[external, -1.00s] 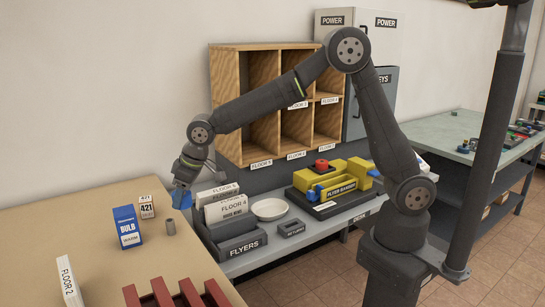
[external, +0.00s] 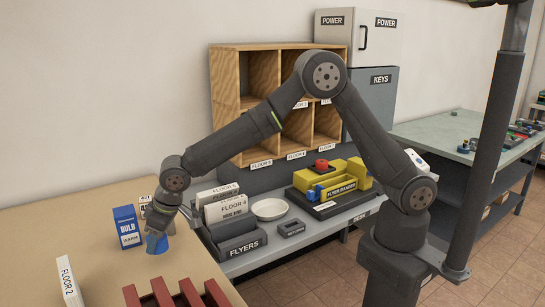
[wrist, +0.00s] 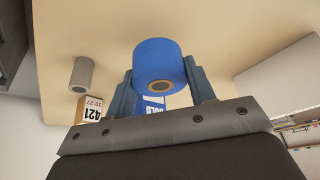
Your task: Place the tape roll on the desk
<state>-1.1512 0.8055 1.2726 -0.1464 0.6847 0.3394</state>
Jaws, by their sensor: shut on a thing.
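The tape roll is a blue cylinder with a tan core. It sits between the two fingers of my gripper (wrist: 163,80) in the wrist view (wrist: 158,60). In the external view my gripper (external: 158,232) points down over the tan table at the left, with the blue roll (external: 156,244) at its tip, low near the tabletop. I cannot tell whether the roll touches the surface. The grey bench with a DESK label (external: 362,212) on its front edge stands to the right of the tan table.
A blue BULB box (external: 127,227) and a 421 box (wrist: 88,108) stand close by, as does a grey cylinder (wrist: 81,72). The FLYERS holder (external: 240,244), a white bowl (external: 270,209) and a yellow machine (external: 335,181) occupy the bench. Red dividers (external: 180,294) are at the front.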

